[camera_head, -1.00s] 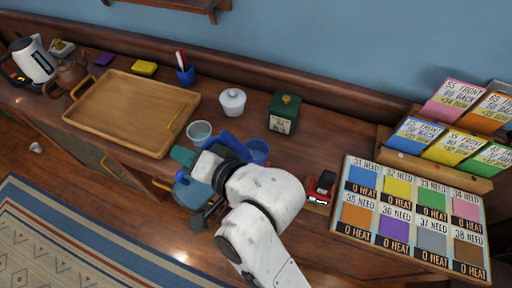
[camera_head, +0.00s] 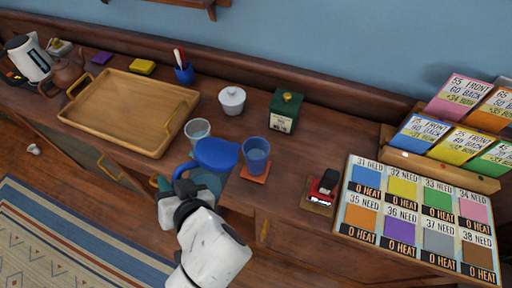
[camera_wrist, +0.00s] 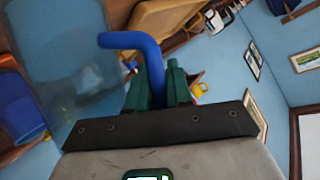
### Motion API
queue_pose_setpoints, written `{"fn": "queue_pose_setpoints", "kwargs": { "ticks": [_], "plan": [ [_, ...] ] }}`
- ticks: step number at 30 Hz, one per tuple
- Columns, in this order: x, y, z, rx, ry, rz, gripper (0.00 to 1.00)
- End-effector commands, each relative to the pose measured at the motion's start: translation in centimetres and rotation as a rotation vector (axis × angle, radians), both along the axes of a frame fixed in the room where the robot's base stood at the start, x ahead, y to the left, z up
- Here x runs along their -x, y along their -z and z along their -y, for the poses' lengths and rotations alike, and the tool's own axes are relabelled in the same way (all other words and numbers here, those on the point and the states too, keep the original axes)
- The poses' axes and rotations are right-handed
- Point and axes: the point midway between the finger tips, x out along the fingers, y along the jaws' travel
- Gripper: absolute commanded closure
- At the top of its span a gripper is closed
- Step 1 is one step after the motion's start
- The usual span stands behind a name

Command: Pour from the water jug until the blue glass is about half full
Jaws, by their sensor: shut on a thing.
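The water jug is clear with a blue lid (camera_head: 216,153) and a blue handle; its body (camera_head: 207,181) looks close to upright, just left of the blue glass. My gripper (camera_head: 168,186) is shut on the jug's handle. In the wrist view the green fingers of my gripper (camera_wrist: 158,88) close around the blue handle (camera_wrist: 130,41), with the clear jug body (camera_wrist: 62,45) at left. The blue glass (camera_head: 256,155) stands upright on an orange coaster (camera_head: 255,174); it also shows at the left edge of the wrist view (camera_wrist: 18,112). I cannot tell its water level.
A clear glass (camera_head: 197,130) stands close behind the jug. A board of coloured cards (camera_head: 415,215) covers the right.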

Motion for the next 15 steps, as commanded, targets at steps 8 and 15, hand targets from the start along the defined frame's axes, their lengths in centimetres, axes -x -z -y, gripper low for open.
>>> {"fn": "queue_pose_setpoints", "kwargs": {
  "ticks": [8, 15],
  "plan": [
    [1.0, 2.5, -1.3, 0.182, -0.001, 0.159, 1.00],
    [1.4, 4.1, -1.8, 0.308, 0.000, 0.267, 1.00]
  ]
}}
